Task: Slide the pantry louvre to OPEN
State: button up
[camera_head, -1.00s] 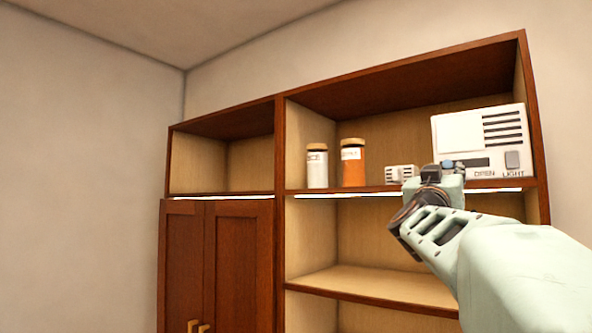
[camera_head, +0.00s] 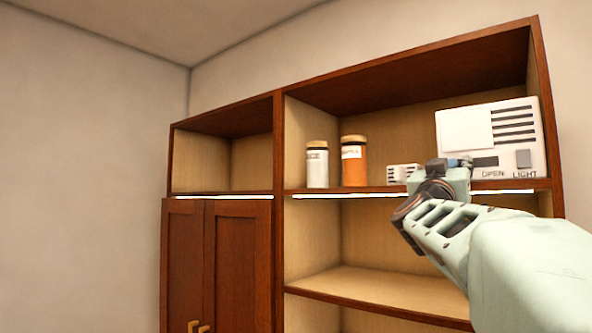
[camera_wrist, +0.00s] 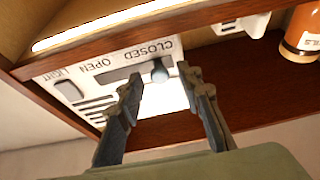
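The pantry louvre unit is a white box (camera_head: 515,153) with dark slats, on the upper shelf at the right. In the wrist view the white box (camera_wrist: 75,90) appears upside down, with a dark slot marked CLOSED and OPEN. My gripper (camera_wrist: 161,77) is open, with one fingertip on each side of the knob. I cannot tell whether either finger touches it. In the head view my gripper (camera_head: 450,166) is in front of the box's lower left and hides the CLOSED label.
A LIGHT switch (camera_head: 523,158) is on the same box, beyond OPEN. A small white slatted box (camera_head: 402,174), an orange jar (camera_head: 354,165) and a white jar (camera_head: 317,168) stand to the left. The shelf edge (camera_wrist: 190,62) passes close to my fingers.

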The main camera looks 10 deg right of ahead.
jog(key=shift+c, duration=0.3)
grip_shut()
jog(key=shift+d, duration=0.1)
